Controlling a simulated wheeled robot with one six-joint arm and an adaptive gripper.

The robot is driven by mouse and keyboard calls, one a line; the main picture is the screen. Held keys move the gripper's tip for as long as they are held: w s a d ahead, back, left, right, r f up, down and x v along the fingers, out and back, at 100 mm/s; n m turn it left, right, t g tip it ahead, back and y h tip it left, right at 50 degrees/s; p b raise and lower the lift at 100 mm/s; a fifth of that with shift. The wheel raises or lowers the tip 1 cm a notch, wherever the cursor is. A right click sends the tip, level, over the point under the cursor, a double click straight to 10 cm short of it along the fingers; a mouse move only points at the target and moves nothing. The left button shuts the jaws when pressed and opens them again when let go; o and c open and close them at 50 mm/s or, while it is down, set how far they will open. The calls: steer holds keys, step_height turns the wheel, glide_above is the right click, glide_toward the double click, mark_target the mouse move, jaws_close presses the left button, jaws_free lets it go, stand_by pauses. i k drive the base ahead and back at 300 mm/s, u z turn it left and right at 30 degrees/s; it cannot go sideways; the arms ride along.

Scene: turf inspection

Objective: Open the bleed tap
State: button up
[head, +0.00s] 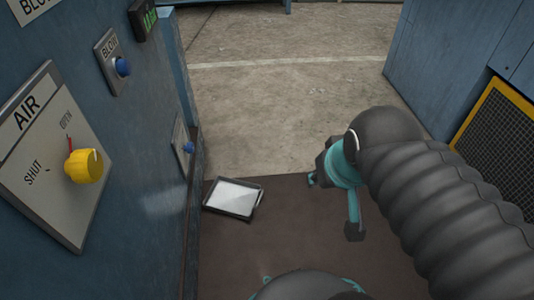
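A yellow knob (84,166) sits on a grey plate (45,180) marked AIR on the blue cabinet wall at the left. SHUT is printed at its lower left, and another word, which looks like OPEN, above it. A red mark stands at the knob's upper left. No label reading bleed tap shows, so I cannot tell whether this knob is it. My gripper (333,207), dark with teal parts, is right of centre, well away from the knob. Its two fingers look spread apart with nothing between them.
A blue button (122,66) and a lower blue button (188,147) are on the cabinet. A shallow tray (235,197) with a pale inside lies on the dark mat (225,260). A blue cabinet with a yellow-framed mesh (502,135) stands at right. Concrete floor between is clear.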

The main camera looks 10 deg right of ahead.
mark_target(189, 148)
steer(key=z, duration=0.15)
steer(key=i, duration=0.65)
steer(key=u, duration=1.8)
